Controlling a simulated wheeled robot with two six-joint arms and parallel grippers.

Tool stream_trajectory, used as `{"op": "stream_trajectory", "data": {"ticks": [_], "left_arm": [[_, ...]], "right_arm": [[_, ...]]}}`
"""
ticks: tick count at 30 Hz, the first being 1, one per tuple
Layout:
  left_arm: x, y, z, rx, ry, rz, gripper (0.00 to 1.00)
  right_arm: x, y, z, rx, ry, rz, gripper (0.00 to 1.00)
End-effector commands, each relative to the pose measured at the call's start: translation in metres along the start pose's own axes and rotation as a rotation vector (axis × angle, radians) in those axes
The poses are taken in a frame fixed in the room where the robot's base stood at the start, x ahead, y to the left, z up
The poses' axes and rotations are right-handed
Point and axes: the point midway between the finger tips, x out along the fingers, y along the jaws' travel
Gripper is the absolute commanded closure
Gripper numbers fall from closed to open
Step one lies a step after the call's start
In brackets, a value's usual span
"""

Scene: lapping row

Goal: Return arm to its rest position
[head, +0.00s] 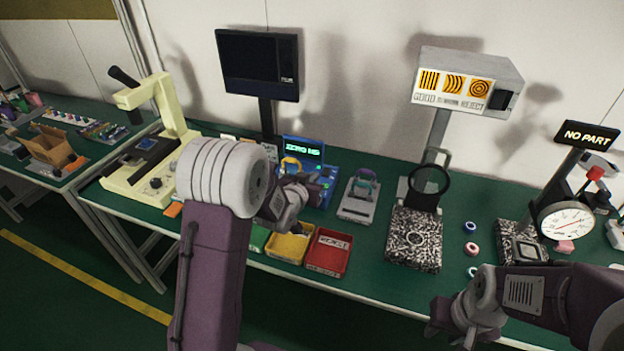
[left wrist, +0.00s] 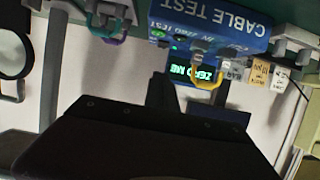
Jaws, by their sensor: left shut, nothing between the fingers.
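My left arm reaches up over the front of the bench in the head view. Its gripper (head: 318,186) is shut and empty, just in front of the blue cable tester (head: 303,150). The left wrist view is upside down and shows the tester (left wrist: 225,30) with its lit green display and a yellow cable loop (left wrist: 206,82). The dark gripper body fills the lower part of that view. My right gripper (head: 445,320) is low at the bench's front edge, lower right in the head view; its fingers are too dark to read.
A yellow tray (head: 288,247) and a red tray (head: 328,252) sit below my left gripper. A grey fixture (head: 360,197), a speckled plate with a black ring magnifier (head: 414,238) and a dial gauge (head: 566,221) stand to the right. A cream microscope-like instrument (head: 160,115) stands left.

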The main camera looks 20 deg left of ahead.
Motion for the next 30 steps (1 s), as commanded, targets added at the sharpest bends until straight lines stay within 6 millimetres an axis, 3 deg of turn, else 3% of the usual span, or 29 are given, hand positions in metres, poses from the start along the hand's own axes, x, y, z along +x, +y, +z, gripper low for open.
{"op": "stream_trajectory", "data": {"ticks": [16, 20, 22, 24, 26, 30], "left_arm": [[-0.004, 0.001, -0.002, 0.001, 0.001, 0.002, 1.00], [-0.018, 0.009, -0.045, 0.010, 0.046, 0.014, 1.00], [-0.038, 0.016, -0.086, 0.016, 0.086, 0.024, 1.00], [-0.076, 0.023, -0.115, 0.012, 0.019, 0.022, 1.00], [-0.099, 0.025, -0.094, 0.003, -0.123, 0.010, 1.00], [-0.164, 0.027, -0.022, -0.023, -0.496, -0.011, 1.00]], "right_arm": [[-0.003, 0.000, 0.000, 0.000, 0.000, 0.000, 0.64], [-0.024, -0.001, -0.002, 0.000, 0.000, 0.000, 0.64], [-0.044, -0.001, -0.004, 0.000, 0.000, 0.000, 0.64], [-0.077, -0.002, -0.008, 0.000, 0.000, 0.000, 0.64], [-0.086, -0.002, -0.009, 0.000, 0.002, 0.000, 0.64], [-0.099, -0.002, -0.010, 0.000, 0.000, 0.000, 0.64]]}}
